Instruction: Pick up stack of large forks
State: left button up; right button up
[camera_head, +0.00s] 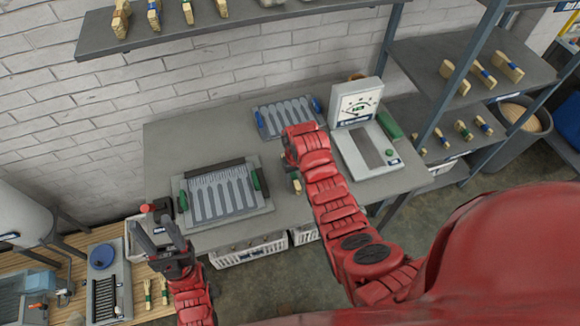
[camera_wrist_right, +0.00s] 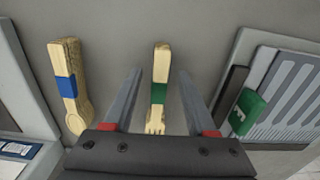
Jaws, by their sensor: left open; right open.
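In the right wrist view, a stack of wooden forks (camera_wrist_right: 160,65) with a green band lies on the grey table between the two fingers of my right gripper (camera_wrist_right: 161,76). The fingers are open, with a gap on both sides of the stack. In the head view my right arm hides most of this gripper; a small wooden piece with green (camera_head: 296,184) shows beside the arm. My left gripper (camera_head: 157,230) is open and empty by the table's front left corner.
A stack of wooden spoons (camera_wrist_right: 67,85) with a blue band lies left of the forks in the wrist view. A green-handled press mould (camera_head: 220,192), a blue-handled mould (camera_head: 284,112) and a scale (camera_head: 366,146) stand on the table. A shelf (camera_head: 240,22) hangs above.

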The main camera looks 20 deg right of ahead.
jog(key=shift+f, duration=0.7)
grip_shut()
